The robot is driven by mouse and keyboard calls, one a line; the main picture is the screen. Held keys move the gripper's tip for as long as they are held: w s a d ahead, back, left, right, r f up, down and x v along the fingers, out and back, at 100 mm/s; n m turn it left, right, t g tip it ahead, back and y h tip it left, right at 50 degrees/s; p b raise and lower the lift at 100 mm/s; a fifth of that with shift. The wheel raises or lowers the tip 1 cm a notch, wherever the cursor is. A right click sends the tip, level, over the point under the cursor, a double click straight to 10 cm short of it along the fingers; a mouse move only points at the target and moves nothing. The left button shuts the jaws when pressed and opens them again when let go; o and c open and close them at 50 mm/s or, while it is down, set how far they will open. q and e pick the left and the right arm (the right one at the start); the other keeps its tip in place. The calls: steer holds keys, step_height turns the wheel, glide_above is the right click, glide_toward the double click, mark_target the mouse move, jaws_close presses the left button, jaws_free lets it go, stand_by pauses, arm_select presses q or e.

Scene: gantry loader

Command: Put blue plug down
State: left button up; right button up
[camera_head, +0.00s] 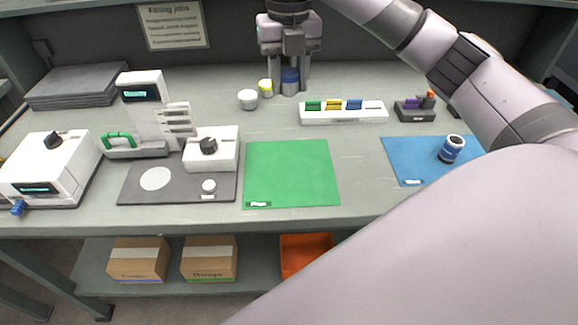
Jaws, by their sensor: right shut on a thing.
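The blue plug (290,82) is a small blue cylinder between the fingers of my right gripper (290,77), at the back middle of the bench. The gripper points straight down and is shut on it. The plug is upright and at or very near the bench top; I cannot tell whether it touches. The fingers hide parts of its sides. My left gripper is out of view.
A yellow-topped piece (265,87) and a white round piece (248,99) stand just left of the plug. A white rack (344,117) with coloured parts is to the right. The green mat (291,172) is bare. A blue-banded cylinder (451,150) stands on the blue mat (408,160).

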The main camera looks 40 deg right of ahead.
mark_target(289, 170)
step_height(289, 170, down, 20)
steer(key=shift+r, duration=0.1)
stand_by(0.4)
steer(key=shift+f, duration=0.4)
steer(key=o, duration=1.2)
steer(key=shift+c, duration=0.2)
step_height(289, 170, up, 13)
steer(key=shift+f, duration=0.15)
